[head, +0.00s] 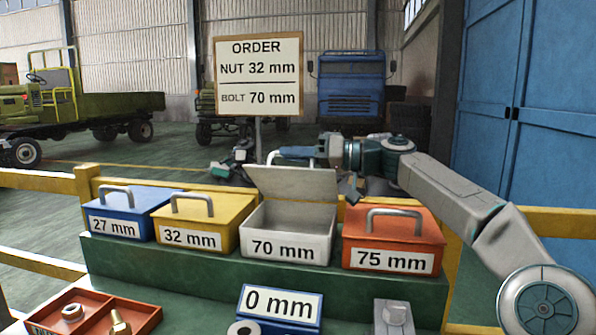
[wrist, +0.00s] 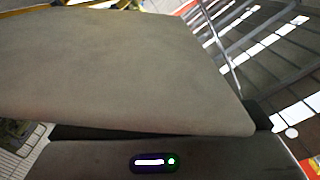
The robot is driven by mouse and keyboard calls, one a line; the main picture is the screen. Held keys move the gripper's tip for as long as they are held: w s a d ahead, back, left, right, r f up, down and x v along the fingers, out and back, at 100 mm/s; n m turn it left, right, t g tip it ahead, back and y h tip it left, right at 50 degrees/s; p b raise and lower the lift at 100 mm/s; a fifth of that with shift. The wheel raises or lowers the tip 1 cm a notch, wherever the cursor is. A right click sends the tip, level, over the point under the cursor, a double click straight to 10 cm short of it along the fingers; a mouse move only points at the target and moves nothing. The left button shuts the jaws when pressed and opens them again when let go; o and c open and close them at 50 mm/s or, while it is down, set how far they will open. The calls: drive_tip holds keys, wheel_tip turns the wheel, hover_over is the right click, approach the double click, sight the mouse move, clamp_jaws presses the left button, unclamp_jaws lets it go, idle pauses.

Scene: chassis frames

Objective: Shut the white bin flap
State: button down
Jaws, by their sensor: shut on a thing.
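The white bin (head: 285,232), labelled 70 mm, stands in the row of bins, its flap (head: 292,184) raised and leaning back, so the bin is open. My gripper (head: 298,154) is behind and above the flap's upper edge, reached over from the right. Its fingertips are hidden behind the flap in the head view. In the wrist view the flap (wrist: 120,70) fills much of the picture as a grey-brown plate close in front of my gripper (wrist: 165,130). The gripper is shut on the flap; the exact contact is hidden.
Closed blue (head: 125,210), yellow (head: 205,218) and orange (head: 395,235) bins flank the white one on a green ledge (head: 190,262). An order sign (head: 258,73) stands behind. A red tray (head: 100,312) with a nut and a bolt lies front left.

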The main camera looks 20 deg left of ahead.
drive_tip(key=shift+s+f+n+b, duration=1)
drive_tip(key=shift+s+b, duration=0.1)
drive_tip(key=shift+b, duration=1.2)
drive_tip(key=shift+r, duration=0.1)
drive_tip(key=c, duration=1.5)
unclamp_jaws()
drive_tip(key=shift+o, duration=0.2)
wheel_tip(320, 180, up, 4)
drive_tip(key=p, duration=0.2)
drive_tip(key=shift+r+p, duration=0.25)
drive_tip(key=shift+p, duration=0.1)
drive_tip(key=d+r+p, duration=0.2)
drive_tip(key=d+r, duration=0.4)
drive_tip(key=d, duration=0.5)
drive_tip(key=shift+d+r+p, duration=0.25)
drive_tip(key=shift+d+p, duration=0.05)
drive_tip(key=shift+d, duration=0.1)
drive_tip(key=shift+s, duration=0.1)
